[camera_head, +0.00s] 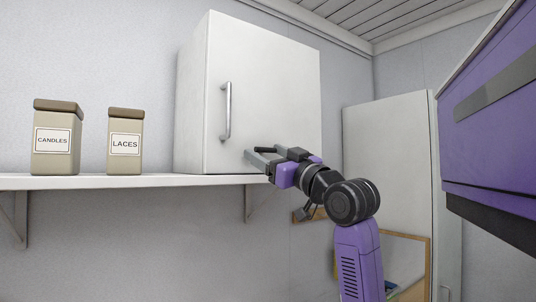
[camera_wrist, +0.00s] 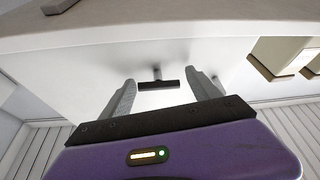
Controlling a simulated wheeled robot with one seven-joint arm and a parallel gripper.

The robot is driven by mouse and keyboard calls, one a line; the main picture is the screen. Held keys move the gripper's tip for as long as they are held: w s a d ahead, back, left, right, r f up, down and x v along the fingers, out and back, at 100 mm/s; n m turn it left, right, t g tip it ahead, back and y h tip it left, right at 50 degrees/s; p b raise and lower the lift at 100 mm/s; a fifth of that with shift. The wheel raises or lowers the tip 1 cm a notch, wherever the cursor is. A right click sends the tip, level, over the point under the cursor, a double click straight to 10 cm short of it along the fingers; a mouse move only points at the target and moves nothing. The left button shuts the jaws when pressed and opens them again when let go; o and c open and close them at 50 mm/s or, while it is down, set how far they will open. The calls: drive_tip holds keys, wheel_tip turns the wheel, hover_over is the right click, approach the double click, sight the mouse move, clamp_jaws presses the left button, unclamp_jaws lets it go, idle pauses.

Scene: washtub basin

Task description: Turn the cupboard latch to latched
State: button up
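The white cupboard (camera_head: 270,80) stands on the wall shelf, its door closed and a vertical bar handle (camera_head: 226,112) on it. My gripper (camera_head: 260,156) is at the door's lower part, right of and below the handle. In the wrist view, which looks upside down, the dark latch (camera_wrist: 158,85) is a short bar on a stem, lying roughly level across the picture. My open gripper (camera_wrist: 161,78) has one finger on each side of it, with visible gaps and nothing held. Contact cannot be told. In the head view the gripper hides most of the latch.
The shelf (camera_head: 100,182) runs under the cupboard, close below my gripper. A CANDLES canister (camera_head: 55,140) and a LACES canister (camera_head: 125,142) stand left of the cupboard. A purple cabinet (camera_head: 495,130) hangs at the right. A tall white cabinet (camera_head: 385,150) stands behind my arm.

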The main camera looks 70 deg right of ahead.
drive_tip(key=c, duration=0.9)
drive_tip(key=shift+f+n+y+b, duration=0.1)
drive_tip(key=shift+n+y+b, duration=0.3)
drive_tip(key=shift+n, duration=0.2)
drive_tip(key=n+y+b, duration=0.1)
drive_tip(key=n, duration=0.2)
drive_tip(key=shift+f+t+y+b, duration=0.1)
drive_tip(key=shift+t+y+b, duration=0.2)
drive_tip(key=n+y+b, duration=0.2)
drive_tip(key=n, duration=0.2)
drive_tip(key=shift+s+d+n, duration=0.1)
drive_tip(key=shift+d+n, duration=0.05)
drive_tip(key=shift+n, duration=0.25)
drive_tip(key=n+y, duration=0.1)
drive_tip(key=n, duration=0.2)
drive_tip(key=shift+d+y, duration=0.1)
drive_tip(key=shift+y, duration=0.2)
drive_tip(key=n+g, duration=0.1)
drive_tip(key=n, duration=0.2)
drive_tip(key=n+g+y, duration=0.1)
drive_tip(key=n, duration=0.2)
drive_tip(key=r+n+g, duration=0.1)
drive_tip(key=n, duration=0.2)
drive_tip(key=shift+s+d+g+y+p, duration=0.1)
drive_tip(key=shift+g+y+p, duration=0.2)
drive_tip(key=shift+p, duration=0.1)
drive_tip(key=shift+f, duration=0.1)
